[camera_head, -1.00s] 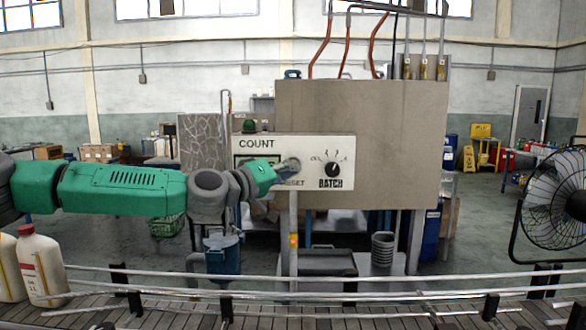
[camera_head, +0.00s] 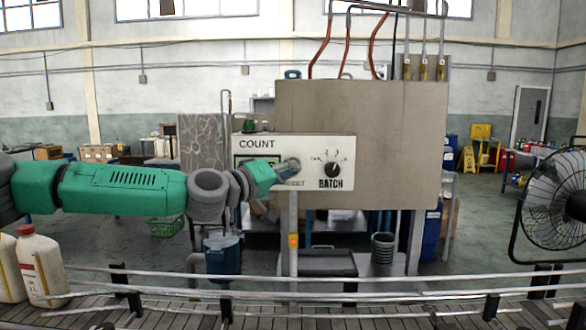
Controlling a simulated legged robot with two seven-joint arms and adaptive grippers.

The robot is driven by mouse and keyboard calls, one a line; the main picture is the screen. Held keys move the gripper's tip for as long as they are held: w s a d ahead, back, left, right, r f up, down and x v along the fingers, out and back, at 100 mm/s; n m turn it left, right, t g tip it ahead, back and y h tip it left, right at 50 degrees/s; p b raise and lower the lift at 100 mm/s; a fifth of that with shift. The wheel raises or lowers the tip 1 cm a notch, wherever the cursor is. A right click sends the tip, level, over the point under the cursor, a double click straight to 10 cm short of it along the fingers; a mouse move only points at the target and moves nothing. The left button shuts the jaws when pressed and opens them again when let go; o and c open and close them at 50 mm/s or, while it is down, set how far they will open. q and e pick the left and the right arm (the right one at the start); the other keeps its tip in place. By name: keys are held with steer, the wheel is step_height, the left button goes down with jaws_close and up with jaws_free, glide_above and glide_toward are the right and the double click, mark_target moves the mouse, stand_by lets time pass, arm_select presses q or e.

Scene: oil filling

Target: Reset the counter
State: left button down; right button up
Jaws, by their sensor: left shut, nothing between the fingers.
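The white control panel (camera_head: 342,150) stands at the middle, with "COUNT" lettering at upper left and a black "BATCH" knob (camera_head: 332,170) at right. The counter display (camera_head: 243,160) is partly hidden behind my left gripper. My left arm reaches in from the left, and my left gripper (camera_head: 292,166) is shut and empty at the panel front, above partly covered lettering that seems to read "RESET". The button there is hidden by the gripper, and I cannot tell if the tip touches it. My right gripper is not in view.
A conveyor with metal rails (camera_head: 400,297) runs across the front. White bottles (camera_head: 41,268) stand on it at left. A large beige cabinet (camera_head: 400,140) is behind the panel. A black fan (camera_head: 555,205) stands at right.

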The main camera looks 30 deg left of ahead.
arm_select(q)
steer(key=shift+w, duration=0.15)
steer(key=shift+w+a+r, duration=0.1)
steer(key=shift+w+a, duration=0.05)
steer(key=shift+w+a+b, duration=0.25)
steer(key=shift+w+b, duration=0.15)
steer(key=shift+b, duration=0.15)
stand_by(0.6)
steer(key=shift+s+d, duration=0.1)
steer(key=shift+s, duration=0.05)
steer(key=shift+s+d+p, duration=0.35)
steer(key=shift+s+p, duration=0.05)
steer(key=shift+s, duration=0.25)
steer(key=s+d, duration=0.1)
steer(key=s+p, duration=0.1)
steer(key=s, duration=0.1)
steer(key=s+d+p, duration=0.1)
steer(key=shift+s+d, duration=0.15)
steer(key=shift+d, duration=0.2)
